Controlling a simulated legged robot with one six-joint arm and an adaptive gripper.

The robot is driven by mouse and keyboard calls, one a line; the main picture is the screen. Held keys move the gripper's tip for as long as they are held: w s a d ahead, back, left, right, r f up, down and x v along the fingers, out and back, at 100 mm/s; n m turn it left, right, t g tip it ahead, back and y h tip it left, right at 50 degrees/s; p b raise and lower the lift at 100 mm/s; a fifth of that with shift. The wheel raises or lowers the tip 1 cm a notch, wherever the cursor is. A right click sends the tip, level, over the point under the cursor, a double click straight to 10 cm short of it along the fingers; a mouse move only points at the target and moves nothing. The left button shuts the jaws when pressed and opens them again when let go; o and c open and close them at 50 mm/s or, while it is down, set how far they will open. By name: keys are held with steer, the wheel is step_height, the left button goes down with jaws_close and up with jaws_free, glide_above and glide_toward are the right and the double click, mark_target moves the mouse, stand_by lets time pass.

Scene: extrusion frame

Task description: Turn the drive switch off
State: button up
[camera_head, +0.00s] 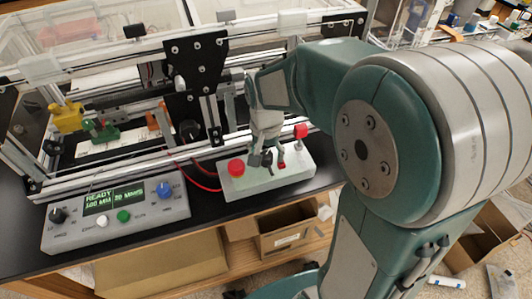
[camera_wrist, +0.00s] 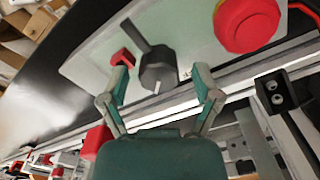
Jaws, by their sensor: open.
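A grey control box (camera_head: 225,188) stands on the black bench in the body camera view. It carries a round red push button (camera_head: 236,167), which also shows in the wrist view (camera_wrist: 246,24). A dark grey rotary switch (camera_wrist: 157,67) with a bar handle sits on the same panel; I see no label, so I cannot confirm it is the drive switch. My gripper (camera_head: 267,155) is over the box, pointing down. In the wrist view its open fingers (camera_wrist: 161,80) stand on either side of the knob. I cannot tell whether they touch it.
A second panel (camera_head: 115,215) with a lit display stands at left. The aluminium extrusion frame (camera_head: 120,150) rises behind.

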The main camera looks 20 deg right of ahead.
jaws_close()
steer(key=shift+n, duration=0.4)
steer(key=n, duration=0.3)
steer(key=shift+f+n, duration=0.1)
steer(key=shift+n, duration=0.3)
steer(key=n, duration=0.4)
steer(key=shift+n, duration=0.3)
steer(key=n, duration=0.4)
steer(key=shift+s, duration=0.1)
steer(key=n, duration=0.4)
steer(key=shift+n, duration=0.3)
